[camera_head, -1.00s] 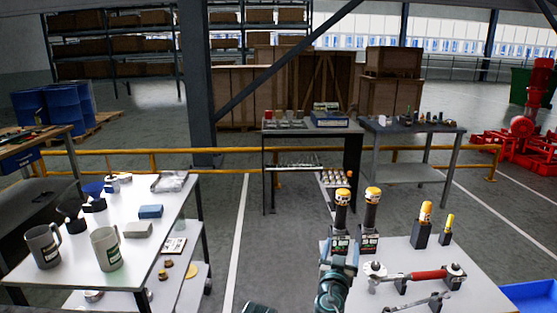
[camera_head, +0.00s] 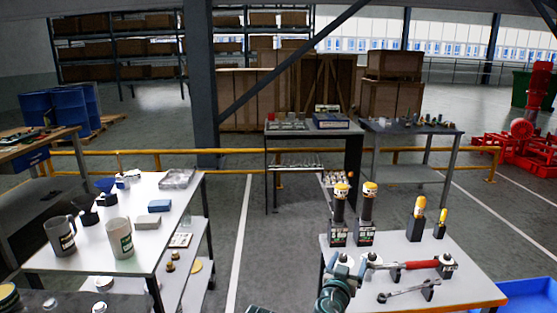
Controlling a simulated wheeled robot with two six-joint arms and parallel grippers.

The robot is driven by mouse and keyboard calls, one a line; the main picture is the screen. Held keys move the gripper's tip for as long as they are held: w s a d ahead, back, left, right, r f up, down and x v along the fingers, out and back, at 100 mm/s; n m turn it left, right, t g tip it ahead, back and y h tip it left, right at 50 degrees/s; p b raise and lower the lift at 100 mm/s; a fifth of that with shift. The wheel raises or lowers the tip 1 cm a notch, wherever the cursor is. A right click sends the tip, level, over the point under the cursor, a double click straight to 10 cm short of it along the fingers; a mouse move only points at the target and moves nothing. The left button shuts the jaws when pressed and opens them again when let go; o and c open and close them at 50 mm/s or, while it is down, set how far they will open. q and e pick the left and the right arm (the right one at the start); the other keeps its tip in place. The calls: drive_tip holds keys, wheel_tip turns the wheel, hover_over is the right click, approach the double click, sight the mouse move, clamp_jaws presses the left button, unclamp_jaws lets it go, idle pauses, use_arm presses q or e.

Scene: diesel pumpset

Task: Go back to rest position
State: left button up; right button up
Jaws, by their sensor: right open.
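My right gripper (camera_head: 349,264) is open over the front left part of the white right table (camera_head: 460,285). Nothing shows between its fingers. The red-handled tool (camera_head: 420,263) lies just right of it on small dark supports, and whether the gripper touches it cannot be told. A grey wrench (camera_head: 408,292) lies in front of that tool. Two black tools with yellow tops (camera_head: 339,208) (camera_head: 368,208) stand upright in holders behind the gripper. My left gripper is out of view; only a dark piece of my own body shows at the bottom edge.
The white left table (camera_head: 80,262) holds two mugs (camera_head: 61,236) (camera_head: 119,239) and small blocks. Two yellow-handled tools (camera_head: 419,206) (camera_head: 443,217) stand at the right table's back. A blue bin (camera_head: 530,295) is right. Open floor (camera_head: 265,240) lies between the tables.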

drive_tip(key=s+f+g, duration=0.1)
drive_tip(key=f, duration=0.1)
drive_tip(key=s+f+g, duration=0.1)
drive_tip(key=f, duration=0.1)
drive_tip(key=s+f+g, duration=0.1)
drive_tip(key=f+g, duration=0.1)
drive_tip(key=shift+s+d+f, duration=0.1)
drive_tip(key=shift+s+f, duration=0.2)
drive_tip(key=s+a+f+n+g+y, duration=0.3)
drive_tip(key=s+a+f+n+g, duration=0.15)
drive_tip(key=s+a+f, duration=0.35)
drive_tip(key=s+a+f+n+g+y, duration=0.35)
drive_tip(key=s+a+f+g, duration=0.2)
drive_tip(key=s, duration=0.35)
wheel_tip(320, 180, up, 14)
drive_tip(key=s+g+p, duration=0.1)
drive_tip(key=p, duration=1.2)
drive_tip(key=shift+s, duration=0.15)
drive_tip(key=shift+a, duration=0.1)
